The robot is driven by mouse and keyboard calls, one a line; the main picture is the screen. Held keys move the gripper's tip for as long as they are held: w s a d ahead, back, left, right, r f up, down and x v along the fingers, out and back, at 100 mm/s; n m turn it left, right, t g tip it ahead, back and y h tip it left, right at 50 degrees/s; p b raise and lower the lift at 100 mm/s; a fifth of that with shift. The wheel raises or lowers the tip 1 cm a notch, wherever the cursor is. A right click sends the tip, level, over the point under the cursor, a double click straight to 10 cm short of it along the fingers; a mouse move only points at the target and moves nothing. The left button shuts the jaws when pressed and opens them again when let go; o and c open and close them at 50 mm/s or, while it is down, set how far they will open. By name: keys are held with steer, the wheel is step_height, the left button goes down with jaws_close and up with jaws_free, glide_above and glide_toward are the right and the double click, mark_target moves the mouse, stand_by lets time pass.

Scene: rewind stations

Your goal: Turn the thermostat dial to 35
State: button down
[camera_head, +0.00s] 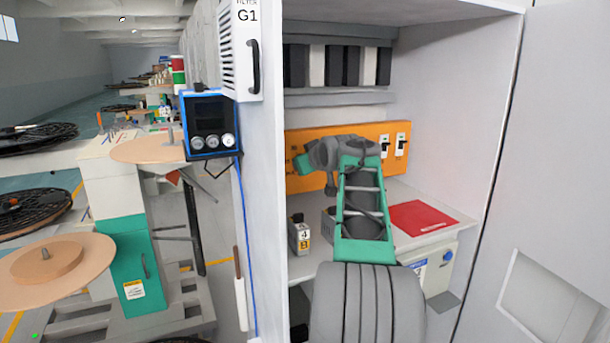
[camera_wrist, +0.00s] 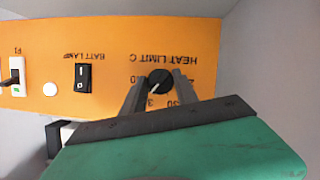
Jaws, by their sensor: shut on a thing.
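The dial is a small round black knob (camera_wrist: 161,79) on an orange panel (camera_wrist: 230,50), under upside-down lettering HEAT LIMIT C in the wrist view. A thin pale mark on the knob points down and left in that view. My gripper (camera_wrist: 159,93) has one grey finger on each side of the knob and is shut on it. Scale numbers around it are partly hidden by the fingers, so the exact setting cannot be read. In the head view my arm reaches into the cabinet to the orange panel (camera_head: 300,180), and the dial is hidden behind it.
A black rocker switch (camera_wrist: 83,79) marked BATT LAMP and a white switch (camera_wrist: 18,77) share the panel. Cabinet walls close in on both sides.

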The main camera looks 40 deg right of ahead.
steer(key=shift+n+b, duration=0.4)
steer(key=shift+b, duration=0.1)
steer(key=c, duration=0.9)
jaws_free()
steer(key=shift+c, duration=0.2)
steer(key=b+v, duration=0.1)
steer(key=v, duration=0.6)
steer(key=shift+s+a, duration=0.3)
steer(key=shift+r, duration=0.15)
